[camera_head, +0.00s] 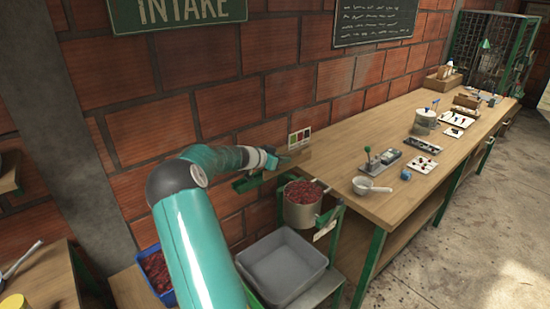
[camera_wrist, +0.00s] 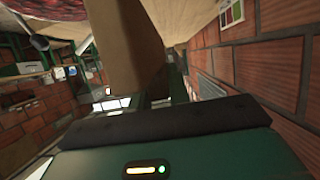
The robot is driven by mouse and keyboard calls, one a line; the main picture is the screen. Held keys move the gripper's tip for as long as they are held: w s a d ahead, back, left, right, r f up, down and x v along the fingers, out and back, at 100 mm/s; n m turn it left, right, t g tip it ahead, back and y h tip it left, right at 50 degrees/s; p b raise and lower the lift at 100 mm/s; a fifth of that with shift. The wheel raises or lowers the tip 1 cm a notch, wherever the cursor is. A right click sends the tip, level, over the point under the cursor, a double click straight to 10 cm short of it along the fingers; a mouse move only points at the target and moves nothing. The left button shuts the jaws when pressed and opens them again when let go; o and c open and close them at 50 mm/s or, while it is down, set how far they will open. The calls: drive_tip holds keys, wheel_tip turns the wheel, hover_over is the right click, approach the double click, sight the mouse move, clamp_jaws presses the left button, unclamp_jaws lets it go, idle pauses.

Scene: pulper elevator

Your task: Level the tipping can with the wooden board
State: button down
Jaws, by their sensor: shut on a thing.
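The tipping can (camera_head: 299,212) is a pale metal can filled with red cherries, mounted beside the bench above a grey tub. It looks roughly upright; any slight tilt is hard to judge. Its red contents also show at the top left of the wrist view (camera_wrist: 45,10). My gripper (camera_head: 272,168) is behind and left of the can, a little higher than its rim. It is shut on the wooden board (camera_head: 295,159), which sticks out to the right above the back of the can. In the wrist view the board (camera_wrist: 132,50) rises from the jaws. I cannot tell whether it touches the can.
The grey tub (camera_head: 282,268) stands under the can. A blue crate of cherries (camera_head: 155,270) is left of it. The long wooden bench (camera_head: 350,145) to the right carries a white scoop (camera_head: 370,187) and several tools. The brick wall (camera_head: 225,105) is close behind my arm.

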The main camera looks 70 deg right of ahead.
sight(284, 171)
idle(0.3)
drive_tip(key=shift+f, duration=2.8)
drive_tip(key=shift+s+a, duration=2)
drive_tip(key=shift+s, duration=1.85)
drive_tip(key=shift+s+a, duration=2)
drive_tip(key=shift+s, duration=1.85)
drive_tip(key=shift+r, duration=2.9)
drive_tip(key=shift+s, duration=0.1)
